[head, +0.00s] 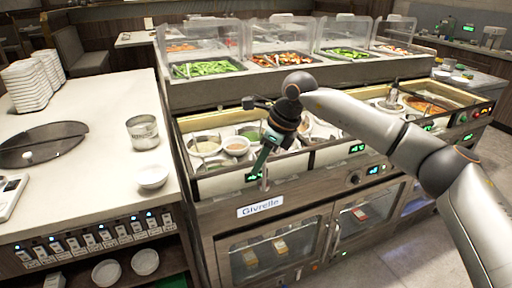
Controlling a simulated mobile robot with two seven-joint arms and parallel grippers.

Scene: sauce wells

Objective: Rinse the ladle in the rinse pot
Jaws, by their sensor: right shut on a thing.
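My right gripper (268,150) hangs over the front edge of the sauce wells, left of centre, and is shut on a slim teal-grey handle (261,163). This looks like the ladle; its bowl cannot be made out. A round metal pot (142,132) stands upright on the pale counter at the left, well apart from my gripper. Another metal vessel (390,101) sits in the right well. I cannot tell for sure which is the rinse pot. My left gripper is not in view.
Sauce bowls (236,146) sit in the wells close to my gripper. Clear guards (281,36) rise behind the wells over food trays (207,68). The counter's middle is free.

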